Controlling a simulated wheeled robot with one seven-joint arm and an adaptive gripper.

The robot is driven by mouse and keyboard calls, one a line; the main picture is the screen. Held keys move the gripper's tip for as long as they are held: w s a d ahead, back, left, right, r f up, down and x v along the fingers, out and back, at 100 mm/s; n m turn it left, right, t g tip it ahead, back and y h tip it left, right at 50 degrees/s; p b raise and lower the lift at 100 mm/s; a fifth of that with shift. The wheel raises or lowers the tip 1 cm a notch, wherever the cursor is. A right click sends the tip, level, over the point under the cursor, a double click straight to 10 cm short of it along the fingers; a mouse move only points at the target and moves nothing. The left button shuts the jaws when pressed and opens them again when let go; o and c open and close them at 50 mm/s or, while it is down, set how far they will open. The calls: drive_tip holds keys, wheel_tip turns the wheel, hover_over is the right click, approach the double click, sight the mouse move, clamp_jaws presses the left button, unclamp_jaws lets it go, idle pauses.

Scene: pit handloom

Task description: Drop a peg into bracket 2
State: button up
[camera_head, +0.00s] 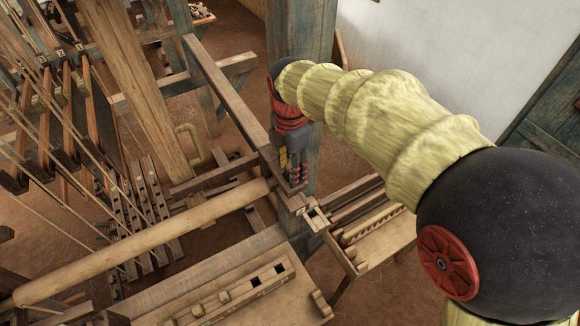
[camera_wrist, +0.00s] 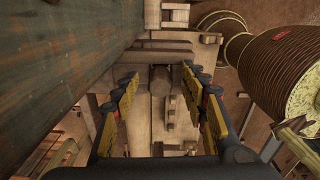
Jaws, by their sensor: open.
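My gripper (camera_head: 297,178) points down beside the right end of the long round wooden beam (camera_head: 150,243), above a wooden bracket-like joint (camera_head: 292,203) on the loom frame. In the wrist view my gripper (camera_wrist: 164,77) is open, its yellow-sided fingers well apart. A short brown round-ended wooden piece (camera_wrist: 160,80) shows between the fingers, apart from both. I cannot tell whether it is a peg or a frame part. No bracket number is readable. In the head view my gripper hides part of the joint.
A blue-green post (camera_head: 300,40) stands close behind my gripper; it fills the left of the wrist view. A slotted wooden block (camera_head: 265,280) lies on the front board. A grooved wooden bench (camera_head: 375,225) is at right. Loom cords and bars crowd the left.

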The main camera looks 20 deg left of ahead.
wheel_tip(320, 180, up, 12)
idle(0.6)
idle(0.5)
